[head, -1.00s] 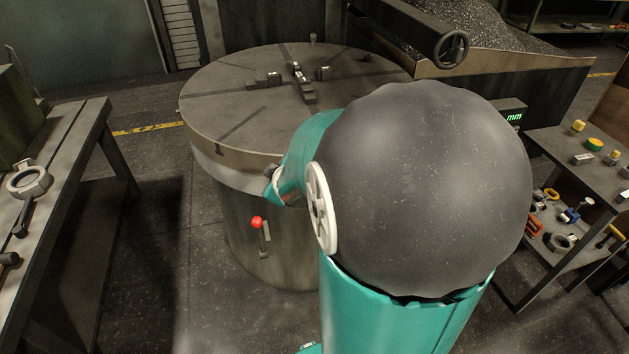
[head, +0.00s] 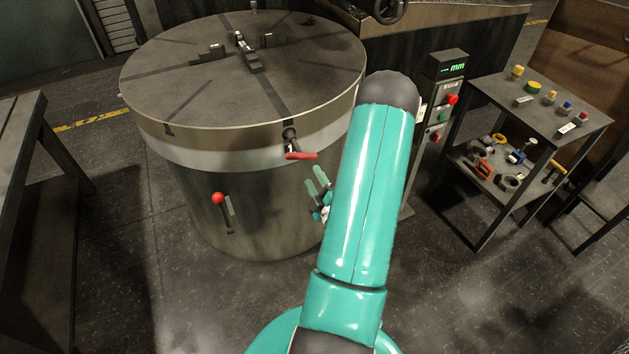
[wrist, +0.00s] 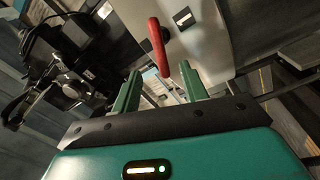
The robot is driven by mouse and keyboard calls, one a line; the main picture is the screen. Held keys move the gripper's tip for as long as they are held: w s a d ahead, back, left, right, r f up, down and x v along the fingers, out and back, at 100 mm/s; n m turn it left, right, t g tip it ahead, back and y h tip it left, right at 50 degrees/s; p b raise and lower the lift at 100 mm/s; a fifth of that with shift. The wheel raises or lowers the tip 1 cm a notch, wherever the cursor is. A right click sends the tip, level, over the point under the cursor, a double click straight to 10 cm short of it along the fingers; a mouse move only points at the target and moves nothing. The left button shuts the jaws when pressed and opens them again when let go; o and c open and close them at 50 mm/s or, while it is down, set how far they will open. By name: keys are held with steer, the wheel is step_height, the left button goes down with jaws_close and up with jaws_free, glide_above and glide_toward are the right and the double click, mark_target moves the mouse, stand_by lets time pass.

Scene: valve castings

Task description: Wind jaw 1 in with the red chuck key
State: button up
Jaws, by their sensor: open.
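The red chuck key (head: 300,155) sits at the rim of the round chuck table (head: 190,108), its red crossbar standing out from a dark socket on the side. In the wrist view the red bar (wrist: 158,47) is beyond the fingertips, between their lines. My gripper (head: 319,184) is open and empty, a little below and right of the key, apart from it. Its two green fingers also show in the wrist view (wrist: 160,82). Several dark jaws (head: 243,48) lie in the slots on top of the table; I cannot read which is jaw 1.
A red-knobbed lever (head: 222,210) sticks out from the chuck's side, left of my gripper. A control post with a green display (head: 448,67) stands to the right. A tool cart (head: 590,110) is at the far right, a bench (head: 22,125) at the left.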

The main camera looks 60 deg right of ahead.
mark_target(303, 158)
steer(key=shift+x, duration=4.9)
steer(key=shift+r, duration=0.1)
steer(key=shift+c, duration=0.2)
jaws_close()
